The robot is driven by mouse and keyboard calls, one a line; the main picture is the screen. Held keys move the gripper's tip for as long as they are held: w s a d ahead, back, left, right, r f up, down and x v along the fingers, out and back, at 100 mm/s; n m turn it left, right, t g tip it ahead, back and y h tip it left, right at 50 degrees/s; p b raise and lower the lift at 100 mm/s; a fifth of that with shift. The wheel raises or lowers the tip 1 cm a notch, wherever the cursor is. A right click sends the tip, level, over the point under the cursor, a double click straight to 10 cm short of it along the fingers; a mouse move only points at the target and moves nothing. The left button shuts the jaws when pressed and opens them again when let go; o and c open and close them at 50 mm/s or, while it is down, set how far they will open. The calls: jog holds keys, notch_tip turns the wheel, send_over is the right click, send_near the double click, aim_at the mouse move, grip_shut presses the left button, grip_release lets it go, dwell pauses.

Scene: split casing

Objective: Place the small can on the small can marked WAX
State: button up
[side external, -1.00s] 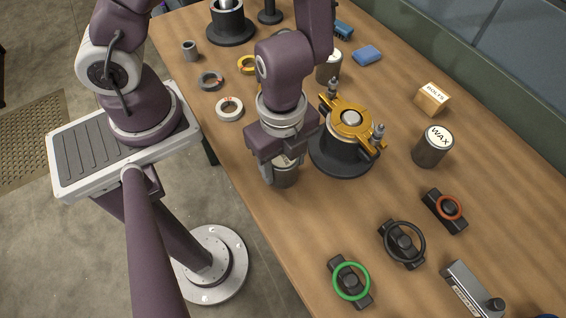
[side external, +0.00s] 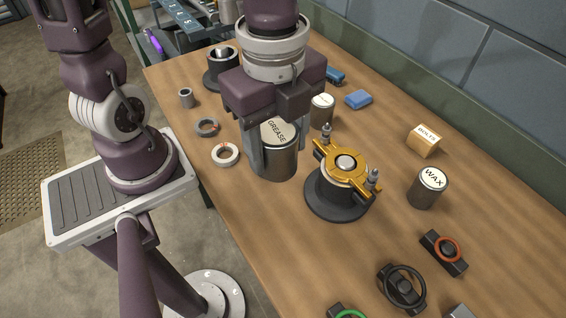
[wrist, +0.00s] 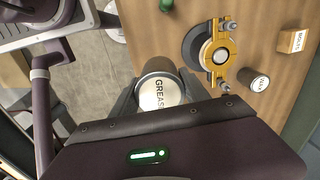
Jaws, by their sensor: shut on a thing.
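The grey metal can with a white lid marked GREASE (side external: 275,160) is between the fingers of my gripper (side external: 279,148). My gripper is shut on it and holds it upright above the bench. In the wrist view its lid (wrist: 158,94) shows between the fingers. The small can marked WAX (side external: 427,190) stands upright on the bench at the right, apart from my gripper, with nothing on its lid.
The round black fixture with a yellow clamp (side external: 345,178) and upright studs stands between my gripper and the WAX can. Another white-lidded can (side external: 321,112) stands behind. The BOLTS box (side external: 425,140) is near the WAX can; valve handles (side external: 401,288) lie in front.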

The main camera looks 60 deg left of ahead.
jog(key=shift+r, duration=0.25)
jog(key=shift+w+d+r, duration=0.2)
jog(key=shift+w+d, duration=0.05)
jog(key=shift+d, duration=0.05)
jog(key=w+d+r+n, duration=0.1)
jog(key=w+d+r, duration=0.15)
jog(key=w, duration=0.25)
jog(key=w+d+r+n, duration=0.1)
jog(key=w+r, duration=0.2)
jog(key=w, duration=0.3)
send_over(434, 178)
notch_tip(434, 178, down, 6)
jog(key=f, duration=0.1)
jog(key=shift+m, duration=0.4)
notch_tip(434, 178, down, 9)
jog(key=shift+r, duration=0.15)
jog(key=shift+f, duration=0.2)
